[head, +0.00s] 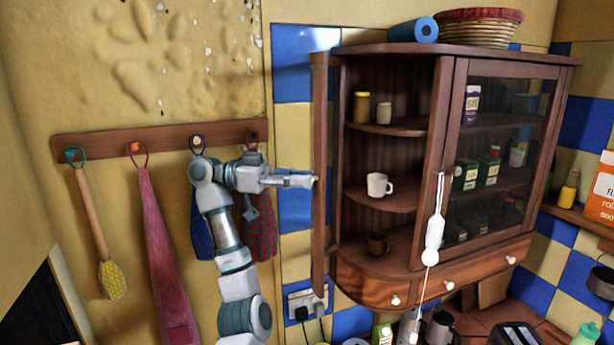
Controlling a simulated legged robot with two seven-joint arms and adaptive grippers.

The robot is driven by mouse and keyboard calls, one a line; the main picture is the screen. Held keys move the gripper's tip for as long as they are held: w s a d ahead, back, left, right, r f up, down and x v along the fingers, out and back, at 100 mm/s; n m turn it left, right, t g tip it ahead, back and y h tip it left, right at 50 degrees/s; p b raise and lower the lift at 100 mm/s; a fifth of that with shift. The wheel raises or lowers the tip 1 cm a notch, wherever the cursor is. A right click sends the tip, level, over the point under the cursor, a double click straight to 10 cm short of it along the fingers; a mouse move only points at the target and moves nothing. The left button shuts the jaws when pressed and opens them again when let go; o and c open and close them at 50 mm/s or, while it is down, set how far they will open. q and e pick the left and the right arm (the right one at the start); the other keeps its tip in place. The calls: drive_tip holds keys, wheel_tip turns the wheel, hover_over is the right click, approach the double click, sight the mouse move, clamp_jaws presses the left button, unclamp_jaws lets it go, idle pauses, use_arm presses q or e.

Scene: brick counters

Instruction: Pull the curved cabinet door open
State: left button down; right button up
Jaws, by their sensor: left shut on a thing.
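The wooden wall cabinet (360,285) hangs at the centre right. Its curved door (319,230) stands swung out at the cabinet's left side, seen nearly edge-on. The exact grip point is too small to make out. My right gripper is not in view.
The cabinet's glass door (495,150) is closed. A rack (110,140) with hanging cloths and a brush is behind my left arm. A blue roll (415,30) and a basket (478,28) sit on top.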

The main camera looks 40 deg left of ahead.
use_arm(q)
drive_tip(key=a, duration=0.2)
drive_tip(key=shift+s+a, duration=0.35)
drive_tip(key=shift+s, duration=0.05)
drive_tip(key=c, duration=1.3)
unclamp_jaws()
drive_tip(key=shift+a, duration=0.1)
drive_tip(key=shift+c, duration=0.2)
drive_tip(key=shift+s+d+v, duration=0.1)
drive_tip(key=shift+s+v, duration=0.05)
drive_tip(key=shift+v, duration=1.1)
drive_tip(key=shift+s+d+v, duration=0.1)
drive_tip(key=shift+s+v, duration=0.05)
drive_tip(key=shift+v, duration=1.1)
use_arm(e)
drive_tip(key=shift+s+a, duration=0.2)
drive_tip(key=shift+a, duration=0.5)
